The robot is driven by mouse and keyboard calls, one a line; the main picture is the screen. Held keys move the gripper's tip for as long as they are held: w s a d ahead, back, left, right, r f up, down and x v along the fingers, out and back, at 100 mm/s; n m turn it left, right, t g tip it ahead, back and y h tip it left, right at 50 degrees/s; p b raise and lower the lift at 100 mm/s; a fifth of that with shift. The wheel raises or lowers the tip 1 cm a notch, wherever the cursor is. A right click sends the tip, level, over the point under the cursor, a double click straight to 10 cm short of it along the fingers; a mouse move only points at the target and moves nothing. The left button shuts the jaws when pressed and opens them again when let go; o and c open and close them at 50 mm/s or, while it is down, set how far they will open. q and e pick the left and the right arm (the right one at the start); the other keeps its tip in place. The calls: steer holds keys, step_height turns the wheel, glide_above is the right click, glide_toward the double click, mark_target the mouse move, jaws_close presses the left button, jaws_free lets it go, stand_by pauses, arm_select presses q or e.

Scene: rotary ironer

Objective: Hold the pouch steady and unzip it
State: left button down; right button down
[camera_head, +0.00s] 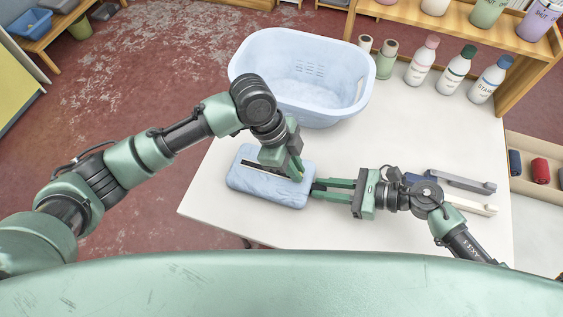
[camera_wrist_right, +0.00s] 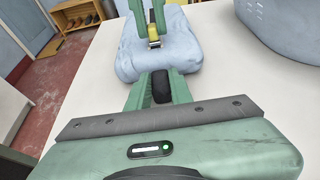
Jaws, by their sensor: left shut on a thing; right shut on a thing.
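The light blue pouch (camera_head: 270,190) lies flat on the white table, with a dark zip line (camera_head: 262,170) along its top. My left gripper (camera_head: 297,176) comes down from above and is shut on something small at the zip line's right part. In the right wrist view a yellow piece (camera_wrist_right: 154,42) shows at the left gripper's tips over the pouch (camera_wrist_right: 178,50); it may be the zip pull. My right gripper (camera_head: 314,187) reaches in from the right and is shut on the pouch's right end.
A pale blue laundry basket (camera_head: 300,108) stands behind the pouch. Several bottles (camera_head: 456,70) and two spools (camera_head: 384,60) stand along the back right. Two bar-shaped items (camera_head: 460,182) lie near my right arm. The table (camera_head: 215,205) is bare left of the pouch.

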arm_select(q)
steer(key=shift+s+d, duration=0.1)
steer(key=shift+d, duration=0.05)
steer(key=c, duration=1.4)
jaws_free()
steer(key=shift+c, duration=0.2)
steer(key=shift+r, duration=0.1)
steer(key=v, duration=1.2)
arm_select(e)
steer(key=c, duration=1.2)
jaws_free()
